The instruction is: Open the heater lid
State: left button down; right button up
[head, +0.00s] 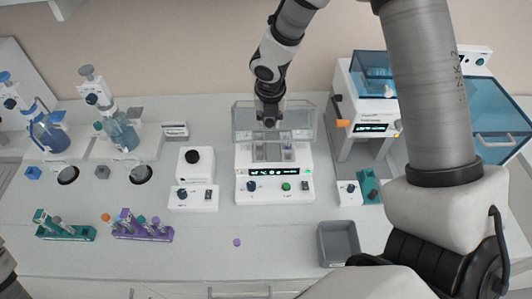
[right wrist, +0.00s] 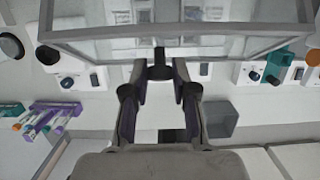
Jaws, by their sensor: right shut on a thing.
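The heater (head: 275,187) is a white box in the middle of the bench with knobs and a lit display on its front. Its clear lid (head: 243,122) stands raised at the back, tilted up from the body, with the wells below uncovered. My right gripper (head: 269,117) is at the lid and shut on its dark handle. In the right wrist view, the fingertips (right wrist: 160,78) close around the handle (right wrist: 160,68) at the lid's edge. The clear lid panel (right wrist: 85,42) spans the top of that view. My left gripper is not in view.
A white device with a black top (head: 194,170) stands left of the heater. A blue-lidded machine (head: 366,105) stands to the right. A grey bin (head: 340,243) is at the front right. Tube racks, purple (head: 150,234) and green (head: 76,233), lie at the front left.

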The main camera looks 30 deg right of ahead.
jog(key=shift+r, duration=0.1)
jog(key=shift+w+d+r, duration=0.4)
jog(key=shift+w+r, duration=0.15)
jog(key=shift+w, duration=0.15)
jog(key=shift+w+d+r, duration=0.4)
jog(key=shift+w+r, duration=0.15)
jog(key=shift+w, duration=0.15)
jog(key=shift+w+d+r, duration=0.4)
jog(key=shift+w+d, duration=0.1)
jog(key=shift+w, duration=0.25)
jog(key=shift+w+d+r, duration=0.35)
jog(key=shift+w+d, duration=0.1)
jog(key=shift+w, duration=0.3)
jog(key=shift+w+d+r, duration=0.15)
jog(key=shift+w+d, duration=0.1)
jog(key=shift+w, duration=0.15)
jog(key=shift+w+d+r, duration=0.15)
jog(key=shift+w+d, duration=0.2)
jog(key=shift+w, duration=0.2)
jog(key=shift+w+d+r, duration=0.1)
jog(key=shift+w+d, duration=0.2)
jog(key=shift+w, duration=0.3)
